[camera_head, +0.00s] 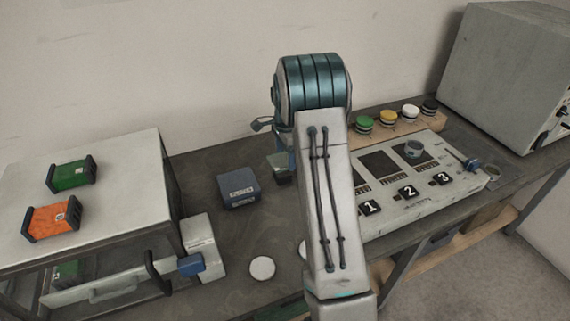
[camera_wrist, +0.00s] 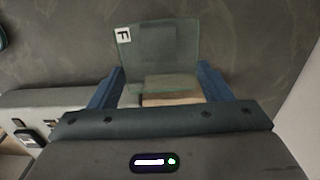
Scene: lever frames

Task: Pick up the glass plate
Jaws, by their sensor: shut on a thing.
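The glass plate (camera_wrist: 165,42) is a clear, greenish sheet with a small white label marked F at its upper left corner in the wrist view. My gripper (camera_wrist: 160,75) is shut on it, with a blue finger at its left and right edges. The plate stands out ahead of the fingers over the dark bench top. In the head view my arm hides most of the gripper. A small greenish piece (camera_head: 281,174) left of the arm may be the plate, but I cannot tell for sure.
A dark blue box (camera_head: 238,188) and a white disc (camera_head: 262,268) are on the bench. A panel (camera_head: 430,205) numbered 1 to 3 lies right, with coloured buttons (camera_head: 387,116) behind. A cabinet (camera_head: 110,165) with green (camera_head: 71,174) and orange (camera_head: 54,220) modules stands left.

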